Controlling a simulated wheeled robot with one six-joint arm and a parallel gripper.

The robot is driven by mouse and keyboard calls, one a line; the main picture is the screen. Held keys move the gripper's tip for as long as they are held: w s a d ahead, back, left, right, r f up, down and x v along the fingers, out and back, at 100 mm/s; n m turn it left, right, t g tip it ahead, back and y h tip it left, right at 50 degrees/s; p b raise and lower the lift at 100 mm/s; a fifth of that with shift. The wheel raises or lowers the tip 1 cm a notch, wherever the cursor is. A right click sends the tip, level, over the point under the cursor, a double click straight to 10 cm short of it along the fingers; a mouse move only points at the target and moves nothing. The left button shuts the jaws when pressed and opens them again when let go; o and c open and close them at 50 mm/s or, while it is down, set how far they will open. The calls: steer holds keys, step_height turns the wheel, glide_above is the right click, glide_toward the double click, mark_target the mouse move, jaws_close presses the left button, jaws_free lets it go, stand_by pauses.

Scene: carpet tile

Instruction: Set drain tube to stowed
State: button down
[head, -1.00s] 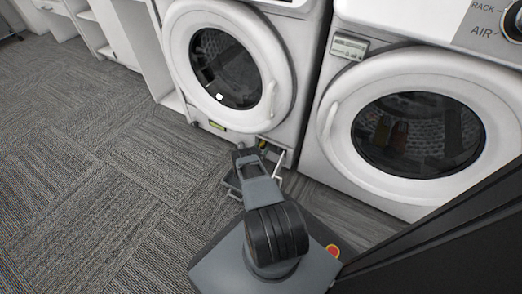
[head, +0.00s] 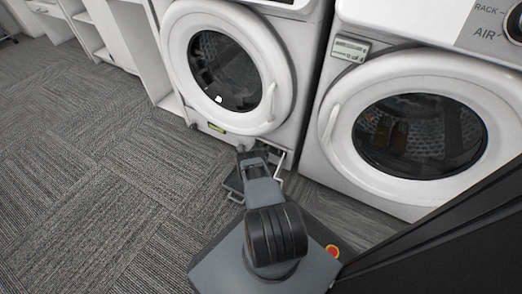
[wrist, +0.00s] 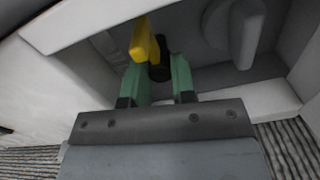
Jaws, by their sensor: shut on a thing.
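The drain tube appears as a dark round end (wrist: 158,72) with a yellow part (wrist: 145,40) beside it, inside a small open recess low on the left washer. My gripper (wrist: 159,75) has two green fingers reaching into this recess, one on each side of the dark end, and is shut on it. The tube's full length is hidden by the fingers and the recess edge.
A pale round knob (wrist: 240,28) sits in the recess, right of the fingers. A second front-loading washer (head: 335,165) stands close on the right. White shelving (head: 135,55) is at the left. The carpet (head: 80,190) at the left is clear.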

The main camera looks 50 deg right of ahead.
steer(key=shift+w+d, duration=0.25)
steer(key=shift+d, duration=0.3)
steer(key=c, duration=0.9)
jaws_free()
steer(key=shift+s, duration=0.1)
steer(key=p+v, duration=0.5)
steer(key=v, duration=0.8)
steer(key=shift+s+a, duration=0.1)
steer(key=shift+a, duration=0.25)
